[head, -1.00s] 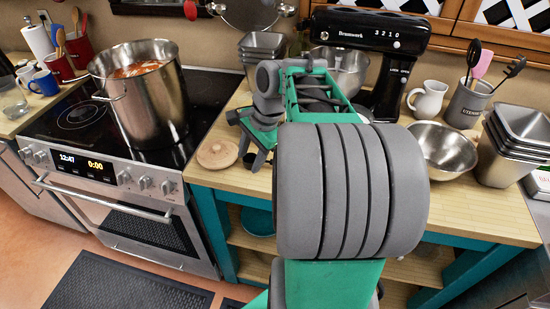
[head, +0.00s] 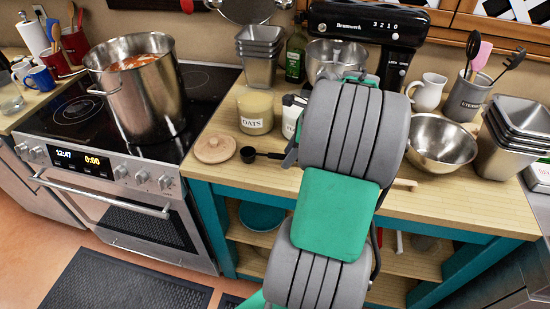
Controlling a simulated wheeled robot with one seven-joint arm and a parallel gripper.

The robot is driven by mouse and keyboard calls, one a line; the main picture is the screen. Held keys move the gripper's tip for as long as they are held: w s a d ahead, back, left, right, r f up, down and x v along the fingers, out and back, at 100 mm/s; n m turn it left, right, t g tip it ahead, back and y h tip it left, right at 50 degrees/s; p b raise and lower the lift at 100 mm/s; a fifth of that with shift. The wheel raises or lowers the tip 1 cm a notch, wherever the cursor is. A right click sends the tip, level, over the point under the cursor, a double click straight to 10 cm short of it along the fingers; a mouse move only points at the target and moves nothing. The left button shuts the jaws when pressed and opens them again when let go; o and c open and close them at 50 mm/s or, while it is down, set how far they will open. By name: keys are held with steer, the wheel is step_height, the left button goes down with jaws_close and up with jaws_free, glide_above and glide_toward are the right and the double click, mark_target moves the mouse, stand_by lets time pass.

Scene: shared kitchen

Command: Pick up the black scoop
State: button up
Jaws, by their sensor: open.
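The black scoop (head: 249,154) lies on the wooden counter between the stove and my arm. Its round bowl is at the left and its handle points right, towards my gripper. My gripper (head: 291,153) is mostly hidden behind my own grey and green arm links; only a grey part of it shows by the handle's right end. I cannot tell whether it touches the handle. Nothing is seen held in it.
A round wooden lid (head: 214,149) lies left of the scoop. An oats jar (head: 255,112) stands behind it, with a white container (head: 292,115) to the right. A metal bowl (head: 441,146) sits right of my arm. A large pot (head: 142,90) stands on the stove.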

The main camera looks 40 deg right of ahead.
steer(key=shift+c, duration=0.2)
jaws_close()
stand_by(1.1)
